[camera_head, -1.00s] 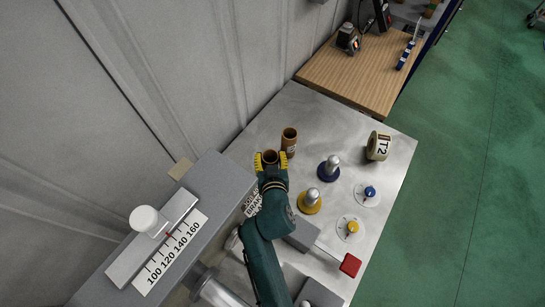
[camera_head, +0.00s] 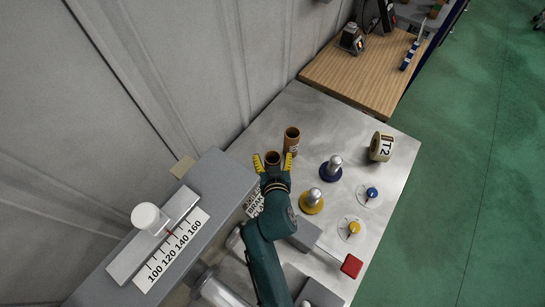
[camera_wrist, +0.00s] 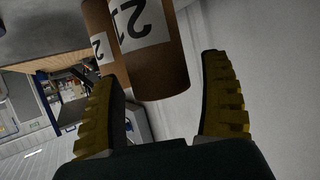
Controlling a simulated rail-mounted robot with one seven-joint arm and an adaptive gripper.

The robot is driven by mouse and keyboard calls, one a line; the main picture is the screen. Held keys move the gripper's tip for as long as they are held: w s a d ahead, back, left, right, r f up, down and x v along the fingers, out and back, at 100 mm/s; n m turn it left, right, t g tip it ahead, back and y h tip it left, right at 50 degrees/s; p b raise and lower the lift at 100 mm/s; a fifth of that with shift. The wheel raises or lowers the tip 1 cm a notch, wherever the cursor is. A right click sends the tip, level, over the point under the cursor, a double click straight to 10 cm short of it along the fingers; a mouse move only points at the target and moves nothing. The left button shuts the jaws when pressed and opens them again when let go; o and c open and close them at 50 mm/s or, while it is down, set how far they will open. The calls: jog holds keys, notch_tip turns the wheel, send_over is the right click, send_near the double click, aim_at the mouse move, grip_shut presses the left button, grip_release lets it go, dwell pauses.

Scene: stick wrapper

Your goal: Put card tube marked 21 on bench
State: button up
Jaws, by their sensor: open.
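Two brown card tubes stand upright on the steel table. The nearer tube (camera_head: 273,157) is at the fingertips of my gripper (camera_head: 272,160), which is open with one yellow finger on each side of it. In the wrist view this tube (camera_wrist: 160,68) has a white label that reads 21, partly cut off. It appears just beyond and between the spread fingers, apart from both. The other tube (camera_head: 292,139) stands close behind it; in the wrist view it (camera_wrist: 103,48) is partly hidden, and its label shows only a 2. A wooden bench (camera_head: 345,75) adjoins the steel table's far end.
The steel table (camera_head: 300,105) holds a blue-based peg (camera_head: 331,168), a yellow-based peg (camera_head: 312,201), a T2 roll (camera_head: 381,147) and a red block (camera_head: 351,266). A dark device (camera_head: 351,39) and blue tool (camera_head: 410,55) sit on the wooden bench, whose middle is clear.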

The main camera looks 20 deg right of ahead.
jog(key=v, duration=0.7)
jog(key=shift+p, duration=0.4)
